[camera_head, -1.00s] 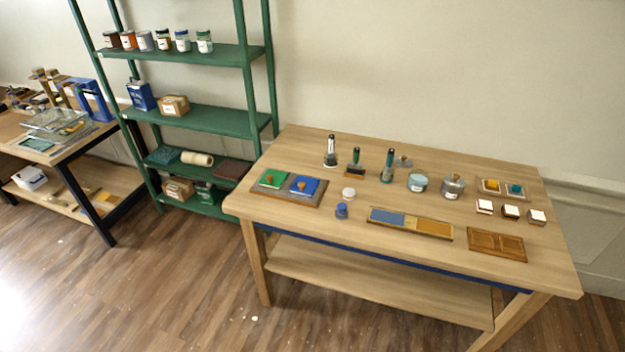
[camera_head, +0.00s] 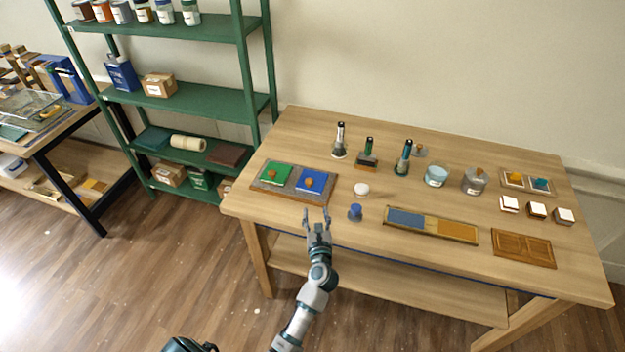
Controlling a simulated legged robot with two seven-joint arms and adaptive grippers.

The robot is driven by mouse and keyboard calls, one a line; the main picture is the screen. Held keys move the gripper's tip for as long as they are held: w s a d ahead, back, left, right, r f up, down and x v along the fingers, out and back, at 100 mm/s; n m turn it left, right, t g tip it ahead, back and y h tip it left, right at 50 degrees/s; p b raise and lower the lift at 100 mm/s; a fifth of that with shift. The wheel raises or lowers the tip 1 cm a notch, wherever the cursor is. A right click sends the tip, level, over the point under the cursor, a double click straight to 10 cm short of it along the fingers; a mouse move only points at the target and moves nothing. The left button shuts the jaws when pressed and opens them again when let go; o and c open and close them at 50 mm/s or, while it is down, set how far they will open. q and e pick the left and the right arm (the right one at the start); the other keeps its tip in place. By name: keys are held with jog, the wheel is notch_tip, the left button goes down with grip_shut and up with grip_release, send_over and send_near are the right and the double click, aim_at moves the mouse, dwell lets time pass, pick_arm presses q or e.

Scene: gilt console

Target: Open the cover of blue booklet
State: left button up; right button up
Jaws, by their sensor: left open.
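The blue booklet (camera_head: 303,186) lies flat at the right end of a grey board with a wooden edge (camera_head: 263,192), near the table's front left. A small orange-brown knob (camera_head: 310,182) sits on its cover, and the cover looks closed. A similar green booklet (camera_head: 269,178) lies beside it on the left. My left gripper (camera_head: 316,212) is open and empty, its fingers pointing away from me toward the board. It shows just in front of the board's front edge, below the blue booklet in the picture. The right gripper does not show.
A two-colour tray (camera_head: 431,225) lies farther right. Several bottles and jars stand behind. A green shelf (camera_head: 190,100) stands left of the table (camera_head: 300,130).

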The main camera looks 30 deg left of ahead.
pick_arm(q)
send_near(312, 181)
jog(key=shift+x, duration=1.05)
jog(key=w+a, duration=0.1)
jog(key=a, duration=0.1)
jog(key=w+a, duration=0.2)
jog(key=w+a+f+b, duration=0.1)
jog(key=w+a, duration=0.1)
jog(key=shift+w+r, duration=0.15)
jog(key=shift+w, duration=0.2)
jog(key=shift+w+d+r, duration=0.1)
jog(key=shift+w, duration=0.1)
jog(key=shift+w+d+r, duration=0.1)
jog(key=shift+d+r, duration=0.2)
jog(key=shift+d, duration=0.3)
jog(key=shift+a+f, duration=0.25)
jog(key=shift+a, duration=0.5)
grip_shut()
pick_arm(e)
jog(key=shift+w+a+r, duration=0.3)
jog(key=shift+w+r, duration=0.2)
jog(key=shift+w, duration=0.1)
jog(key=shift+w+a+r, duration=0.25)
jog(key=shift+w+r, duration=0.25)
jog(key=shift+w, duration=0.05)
